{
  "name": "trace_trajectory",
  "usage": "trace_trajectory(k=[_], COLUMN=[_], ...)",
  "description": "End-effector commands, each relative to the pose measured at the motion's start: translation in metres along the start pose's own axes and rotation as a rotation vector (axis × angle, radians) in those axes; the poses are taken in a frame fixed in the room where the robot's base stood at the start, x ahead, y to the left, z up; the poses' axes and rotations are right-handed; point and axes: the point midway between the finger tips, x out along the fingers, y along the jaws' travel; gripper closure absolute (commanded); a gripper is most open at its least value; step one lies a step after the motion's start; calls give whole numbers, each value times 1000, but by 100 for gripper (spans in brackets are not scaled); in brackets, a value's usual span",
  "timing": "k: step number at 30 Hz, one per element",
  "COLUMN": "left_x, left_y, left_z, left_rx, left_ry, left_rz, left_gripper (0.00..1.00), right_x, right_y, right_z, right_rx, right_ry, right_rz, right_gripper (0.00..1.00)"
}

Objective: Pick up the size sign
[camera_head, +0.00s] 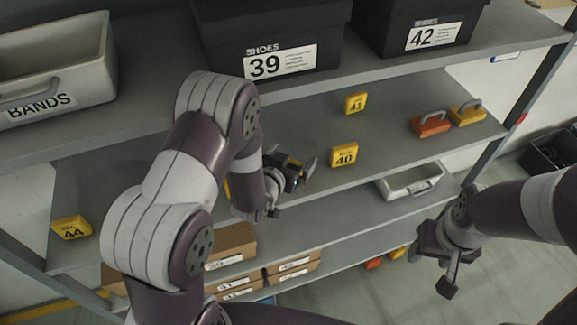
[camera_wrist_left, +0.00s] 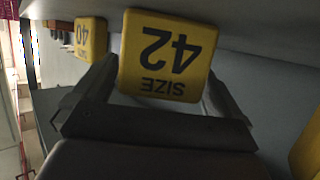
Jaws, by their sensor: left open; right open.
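A yellow size 42 sign (camera_wrist_left: 168,55) shows upside down in the left wrist view, between the open fingers of my left gripper (camera_head: 291,186). I cannot tell whether the fingers touch it. In the head view this gripper is over the middle shelf and mostly hides that spot. The yellow size 40 sign (camera_head: 344,155) stands to its right and also shows in the left wrist view (camera_wrist_left: 91,38). The 41 sign (camera_head: 355,103) is behind it, and the 44 sign (camera_head: 72,228) is far left. My right gripper (camera_head: 440,268) is open and empty, in front of the shelves.
Black shoe boxes 39 (camera_head: 275,30) and 42 (camera_head: 412,25) and a BANDS bin (camera_head: 62,60) stand on the upper shelf. Red (camera_head: 430,123) and yellow (camera_head: 467,115) handled things sit right on the middle shelf. A white tray (camera_head: 409,192) and cartons (camera_head: 233,240) are below.

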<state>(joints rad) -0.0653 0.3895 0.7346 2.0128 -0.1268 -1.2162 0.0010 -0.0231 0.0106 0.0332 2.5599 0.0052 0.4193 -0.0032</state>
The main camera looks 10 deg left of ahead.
Motion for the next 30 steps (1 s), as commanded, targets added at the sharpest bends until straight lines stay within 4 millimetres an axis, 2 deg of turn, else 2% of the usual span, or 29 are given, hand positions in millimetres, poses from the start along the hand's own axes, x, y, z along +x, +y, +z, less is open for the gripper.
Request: trace_trajectory(k=[5,6,8,9,11,22,26,28,29,30], left_x=[2,1,1,1,1,0,-6,-11,-13,-15], left_y=[0,0,0,0,0,0,0,0,2,14], left_z=[1,1,1,1,1,-6,-22,-36,-41,-44], left_rx=[0,0,0,0,0,0,0,1,2,4], left_ry=[0,0,0,0,0,3,6,8,8,6], left_rz=[0,0,0,0,0,-1,-1,-1,0,5], left_gripper=[0,3,23,36,52,52,52,52,52,52], right_x=[0,0,0,0,0,2,6,10,11,14], right_y=[0,0,0,0,0,0,0,0,0,0], right_z=[0,0,0,0,0,0,1,1,1,2], right_rx=[0,0,0,0,0,0,0,0,0,0], right_ry=[-1,-1,-1,-1,0,0,0,0,0,0], right_rz=[0,0,0,0,0,0,0,0,0,0], right_gripper=[47,47,47,47,47,47,47,47,47,47])
